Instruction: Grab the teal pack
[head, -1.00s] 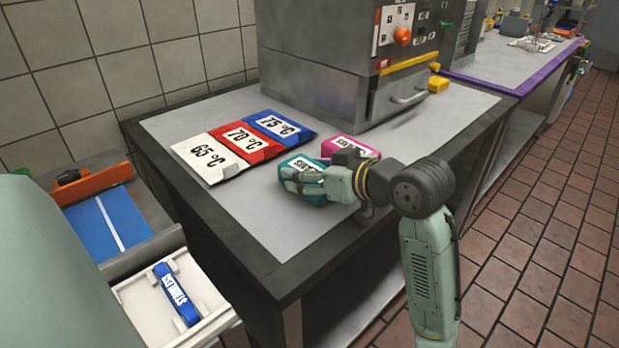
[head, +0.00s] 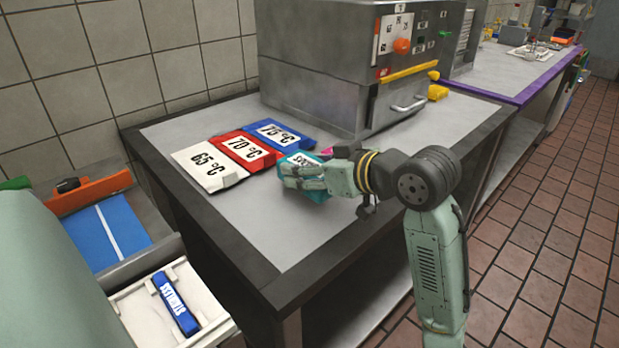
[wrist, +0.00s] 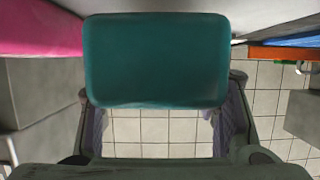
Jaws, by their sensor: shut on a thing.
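The teal pack (head: 297,163) is between the fingers of my gripper (head: 308,182) at the right part of the grey worktop, its white label partly showing in the head view. In the wrist view the teal pack (wrist: 155,60) fills the upper middle, with a finger of my gripper (wrist: 157,125) on each side. My gripper is shut on the pack. In the head view I cannot tell whether the pack touches the worktop. My gripper and wrist hide part of it.
A pink pack (head: 326,153) is close behind, mostly hidden by my arm; it also shows in the wrist view (wrist: 40,28). A steel machine (head: 330,70) stands behind.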

